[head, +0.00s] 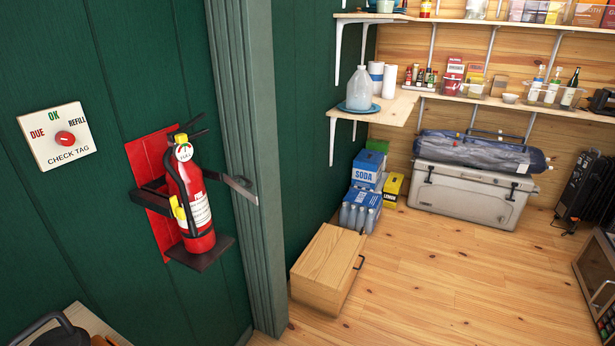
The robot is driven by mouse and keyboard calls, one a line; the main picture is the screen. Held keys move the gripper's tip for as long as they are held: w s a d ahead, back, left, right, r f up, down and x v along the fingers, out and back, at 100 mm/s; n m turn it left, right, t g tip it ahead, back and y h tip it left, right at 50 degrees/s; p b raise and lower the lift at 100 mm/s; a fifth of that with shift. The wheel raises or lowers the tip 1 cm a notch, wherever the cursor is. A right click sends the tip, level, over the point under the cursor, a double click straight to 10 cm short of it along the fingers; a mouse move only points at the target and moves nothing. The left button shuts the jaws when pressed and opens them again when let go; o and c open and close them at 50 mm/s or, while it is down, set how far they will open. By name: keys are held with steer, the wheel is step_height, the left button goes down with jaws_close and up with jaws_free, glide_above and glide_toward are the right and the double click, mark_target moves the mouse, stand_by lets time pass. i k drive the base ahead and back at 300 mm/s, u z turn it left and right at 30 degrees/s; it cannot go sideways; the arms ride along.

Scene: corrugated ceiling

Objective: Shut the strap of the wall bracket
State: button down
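The wall bracket (199,252) is a dark metal holder on a red backing plate (151,165) on the green wall at the left of the head view. A red fire extinguisher (191,208) stands upright on its small shelf. A yellow piece (178,208) shows at the extinguisher's left side, beside a black hose. My gripper is not in view.
A dial sign (57,136) hangs left of the bracket. Green door trim (240,90) stands close on its right. A wooden box (327,268) sits on the floor beyond, before soda packs and a grey cooler (470,194). Open wooden floor lies at the lower right.

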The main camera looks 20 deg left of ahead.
mark_target(243, 190)
steer(key=z, duration=0.75)
steer(key=i, duration=2.95)
steer(key=u, duration=3.9)
